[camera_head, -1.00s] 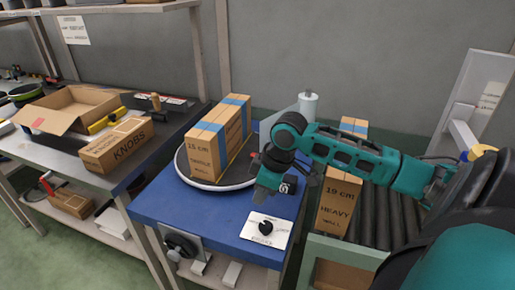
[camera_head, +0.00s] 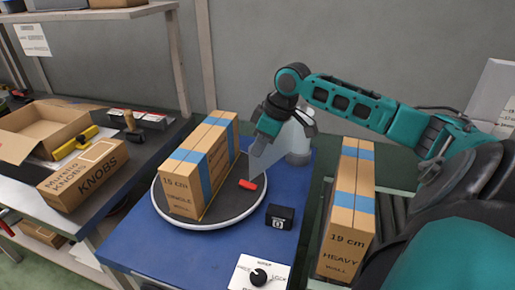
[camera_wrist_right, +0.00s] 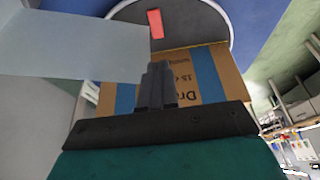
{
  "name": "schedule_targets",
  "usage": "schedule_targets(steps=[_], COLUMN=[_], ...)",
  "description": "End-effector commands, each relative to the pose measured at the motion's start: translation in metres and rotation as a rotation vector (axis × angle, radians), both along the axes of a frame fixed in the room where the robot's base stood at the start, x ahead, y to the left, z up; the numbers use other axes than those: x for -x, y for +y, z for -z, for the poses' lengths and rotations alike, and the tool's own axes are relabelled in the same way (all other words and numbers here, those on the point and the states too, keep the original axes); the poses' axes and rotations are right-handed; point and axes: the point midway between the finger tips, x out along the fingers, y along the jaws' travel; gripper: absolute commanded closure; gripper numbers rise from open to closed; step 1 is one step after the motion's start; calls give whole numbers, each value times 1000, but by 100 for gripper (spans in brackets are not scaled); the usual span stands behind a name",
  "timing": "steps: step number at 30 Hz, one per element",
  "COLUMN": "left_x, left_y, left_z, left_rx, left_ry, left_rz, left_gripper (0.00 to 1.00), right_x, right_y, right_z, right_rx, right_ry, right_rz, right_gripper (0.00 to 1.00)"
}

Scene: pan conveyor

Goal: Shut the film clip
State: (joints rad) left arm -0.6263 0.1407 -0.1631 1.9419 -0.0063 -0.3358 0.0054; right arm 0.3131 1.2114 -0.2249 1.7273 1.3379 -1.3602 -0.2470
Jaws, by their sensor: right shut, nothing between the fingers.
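The film clip (camera_head: 247,184) is a small red piece on the turntable (camera_head: 222,220), beside the tall box; whether it is open or shut is too small to tell. It also shows in the right wrist view (camera_wrist_right: 155,23). A translucent film sheet (camera_head: 268,155) hangs between the film roll (camera_head: 299,140) and the turntable, its free edge close to the clip. My right gripper (camera_head: 262,135) is above the turntable, behind the clip and beside the film. Its fingers (camera_wrist_right: 156,85) are shut and empty, apart from the clip. My left gripper is not in view.
A taped carton (camera_head: 205,165) stands upright on the turntable. A small black counter (camera_head: 280,216) and a dial plate (camera_head: 260,276) are on the blue table (camera_head: 140,240). Cartons (camera_head: 350,210) stand on the conveyor at right. A side bench (camera_head: 120,185) holds an open box.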

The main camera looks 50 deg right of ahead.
Motion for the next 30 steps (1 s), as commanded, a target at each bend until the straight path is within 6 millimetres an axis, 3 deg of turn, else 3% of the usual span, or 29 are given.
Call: schedule_targets(steps=[9, 15, 21, 30], left_x=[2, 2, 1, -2], left_y=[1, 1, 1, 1], left_z=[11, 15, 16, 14], left_rx=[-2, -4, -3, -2], left_ry=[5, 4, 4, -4], left_rz=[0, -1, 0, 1], left_gripper=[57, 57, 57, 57], right_x=[-23, -29, -32, -32], right_y=[13, 16, 16, 17], right_z=[66, 96, 108, 109], right_rx=[-4, -2, 1, 1], right_ry=[-1, 1, -2, -2], right_rz=[0, -1, -1, -1], right_gripper=[100, 100, 100, 100])
